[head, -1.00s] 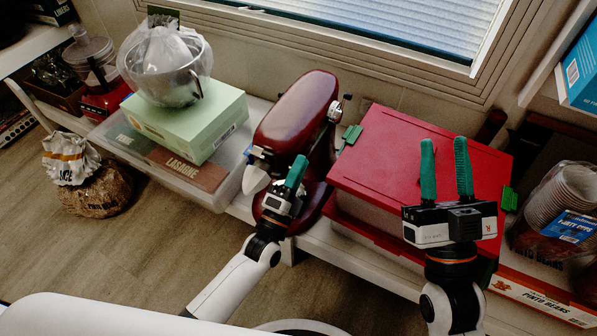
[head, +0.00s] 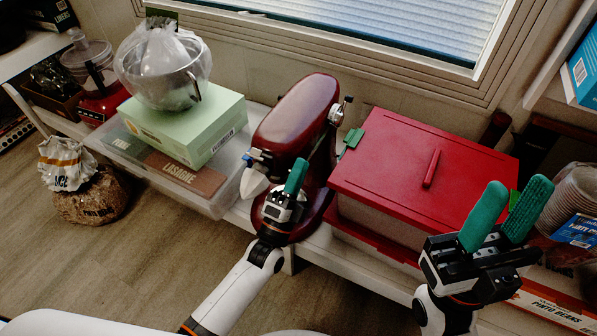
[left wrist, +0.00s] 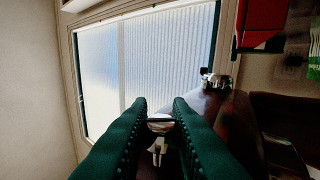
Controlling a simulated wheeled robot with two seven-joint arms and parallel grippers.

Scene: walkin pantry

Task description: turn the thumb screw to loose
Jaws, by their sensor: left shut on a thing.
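The red stand mixer (head: 292,115) stands on the low shelf in the middle of the head view, with a white beater (head: 254,181) under its head. My left gripper (head: 297,172) is against the near side of the mixer. In the left wrist view its green fingers (left wrist: 160,108) are shut on a small silver part (left wrist: 160,123), which looks like the thumb screw. The fingers hide most of it, so its turn cannot be told. My right gripper (head: 519,187) is open and empty, in front of the red-lidded box.
A red-lidded box (head: 395,150) stands right of the mixer. A green carton (head: 190,125) with a wrapped steel bowl (head: 165,75) stands left, on a clear bin (head: 215,205). Stacked cups (head: 575,195) are at far right. The floor at left (head: 130,260) is mostly free.

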